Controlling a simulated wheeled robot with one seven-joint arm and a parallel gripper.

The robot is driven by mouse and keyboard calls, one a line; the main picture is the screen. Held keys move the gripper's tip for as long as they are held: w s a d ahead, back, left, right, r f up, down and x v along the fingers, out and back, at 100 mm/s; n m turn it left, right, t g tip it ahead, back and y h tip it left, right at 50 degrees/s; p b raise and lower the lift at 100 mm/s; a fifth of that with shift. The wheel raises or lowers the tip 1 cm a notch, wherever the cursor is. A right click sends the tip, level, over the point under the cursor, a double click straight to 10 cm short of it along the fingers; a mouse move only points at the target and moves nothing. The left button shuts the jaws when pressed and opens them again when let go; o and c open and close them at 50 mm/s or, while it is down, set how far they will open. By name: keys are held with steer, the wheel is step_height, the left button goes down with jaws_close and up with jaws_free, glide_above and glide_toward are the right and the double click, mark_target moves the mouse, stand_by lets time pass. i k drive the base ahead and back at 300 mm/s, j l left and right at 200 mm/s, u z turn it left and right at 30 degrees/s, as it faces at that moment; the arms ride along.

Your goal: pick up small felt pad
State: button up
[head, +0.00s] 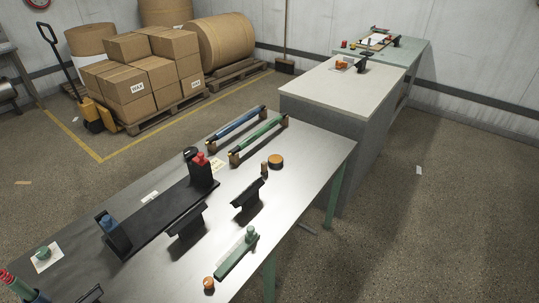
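I cannot clearly tell which thing is the small felt pad. A short orange-brown disc (276,161) with a dark base lies on the near metal table (300,190), right of the rods. A small orange round piece (209,284) is at the table's front edge, beside a green block with a knob (237,256). A small green piece (43,252) rests on a white sheet at the table's left. My gripper is not in view.
A long black tray-like fixture (160,215) with upright red and blue parts fills the table's middle. Two black angled stands (248,194) are right of it. Blue and green rods (258,140) lie in wooden cradles at the back. Floor (430,230) right of the table is mostly clear.

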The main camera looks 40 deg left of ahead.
mark_target(264, 171)
steer(key=i+u, duration=0.4)
steer(key=i+l+u, duration=0.25)
steer(key=i+u, duration=0.2)
steer(key=i+l+u, duration=0.25)
steer(key=u, duration=0.15)
steer(key=i+u, duration=0.15)
steer(key=u, duration=0.3)
steer(key=i+l+u, duration=0.15)
steer(key=u, duration=0.35)
steer(key=i+l+u, duration=0.15)
steer(key=u, duration=0.3)
steer(key=i+l+u, duration=0.1)
steer(key=l+u, duration=0.15)
steer(key=u, duration=0.25)
steer(key=l+u, duration=0.2)
steer(key=u, duration=0.25)
steer(key=l+u, duration=0.25)
steer(key=u, duration=0.25)
steer(key=i+l+u, duration=0.1)
steer(key=l+u, duration=0.35)
steer(key=i+l, duration=0.05)
steer(key=l, duration=0.05)
